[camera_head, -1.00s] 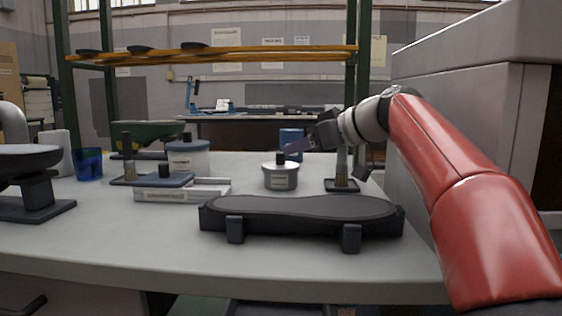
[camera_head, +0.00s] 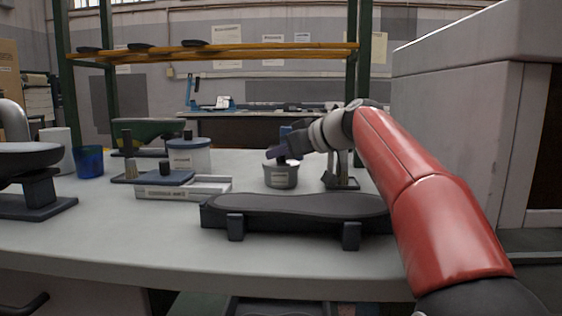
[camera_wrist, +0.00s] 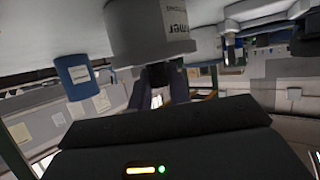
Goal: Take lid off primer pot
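The grey primer pot (camera_head: 281,177) stands upright on the table, with a pale label on its front. In the wrist view the primer pot (camera_wrist: 150,30) appears upside down at the top, with part of the word "primer" readable. Its lid is on, and the dark knob (camera_wrist: 160,72) is at the fingers. Contact cannot be made out.
A dark sole-shaped stand (camera_head: 300,212) lies in front of the pot, below my arm. A brush holder (camera_head: 341,183) stands right of the pot. A blue can (camera_wrist: 82,76) is close behind. A larger white pot (camera_head: 188,157) and a pale box (camera_head: 205,188) are to the left.

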